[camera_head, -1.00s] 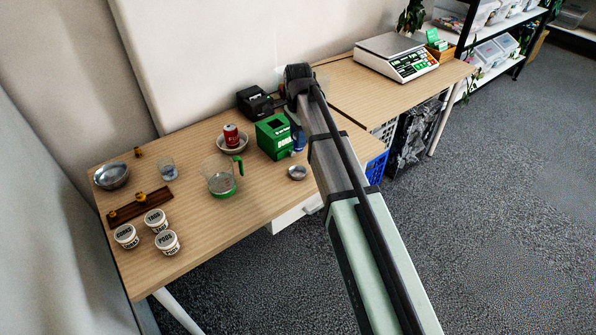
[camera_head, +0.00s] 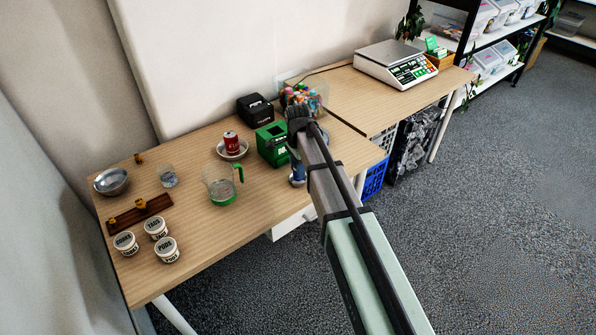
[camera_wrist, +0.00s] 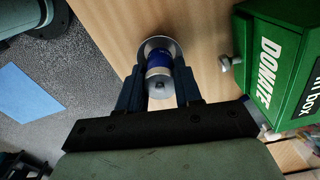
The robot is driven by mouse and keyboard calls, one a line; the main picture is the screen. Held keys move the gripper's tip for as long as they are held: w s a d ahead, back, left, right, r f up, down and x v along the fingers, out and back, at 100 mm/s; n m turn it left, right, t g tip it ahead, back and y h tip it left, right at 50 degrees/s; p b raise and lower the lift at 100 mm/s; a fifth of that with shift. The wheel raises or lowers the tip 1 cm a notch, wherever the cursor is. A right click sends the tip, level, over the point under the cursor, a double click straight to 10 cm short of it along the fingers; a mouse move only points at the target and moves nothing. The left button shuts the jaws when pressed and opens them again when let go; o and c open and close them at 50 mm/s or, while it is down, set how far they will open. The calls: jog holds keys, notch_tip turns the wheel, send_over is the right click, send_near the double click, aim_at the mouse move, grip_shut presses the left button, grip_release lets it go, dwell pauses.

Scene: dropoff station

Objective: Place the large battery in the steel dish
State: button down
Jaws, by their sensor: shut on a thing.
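My gripper (camera_wrist: 160,88) is shut on the large battery (camera_wrist: 158,60), a blue and silver cylinder, held between its two fingers. In the head view the battery (camera_head: 298,172) hangs roughly upright below my wrist.
A red can (camera_head: 231,142) stands on a saucer. A steel bowl (camera_head: 111,182) and lidded tubs (camera_head: 165,249) are farther left. The table's front edge is near.

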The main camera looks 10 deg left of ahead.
jog(key=shift+f, duration=0.85)
jog(key=shift+f, duration=0.1)
jog(key=c, duration=0.8)
grip_release()
jog(key=shift+o, duration=0.2)
notch_tip(320, 180, up, 12)
jog(key=shift+r, duration=0.15)
